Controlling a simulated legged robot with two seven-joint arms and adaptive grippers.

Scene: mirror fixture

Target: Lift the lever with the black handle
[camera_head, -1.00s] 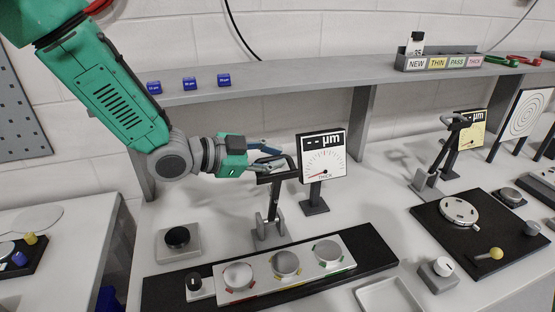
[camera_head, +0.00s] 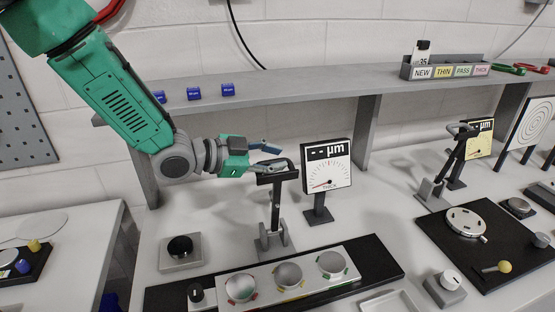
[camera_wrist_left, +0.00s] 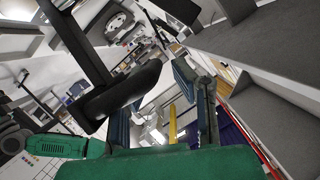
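A lever with a black T-shaped handle (camera_head: 279,176) stands nearly upright on a grey bracket (camera_head: 272,243), behind the row of round knobs. My left gripper (camera_head: 268,156) is at this handle from the left in the head view, with its fingers apart. In the left wrist view the black handle (camera_wrist_left: 118,93) is large and close, overlapping the left finger. The gap between the fingers (camera_wrist_left: 160,112) shows free space, with no grip on the handle. A second, similar lever (camera_head: 453,152) stands to the right. My right gripper is not in view.
A gauge (camera_head: 327,172) stands just right of the handle. A black panel (camera_head: 375,262) with several knobs lies in front. A grey shelf (camera_head: 300,83) runs behind, above my gripper. A black plate (camera_head: 440,228) with a silver disc lies at right.

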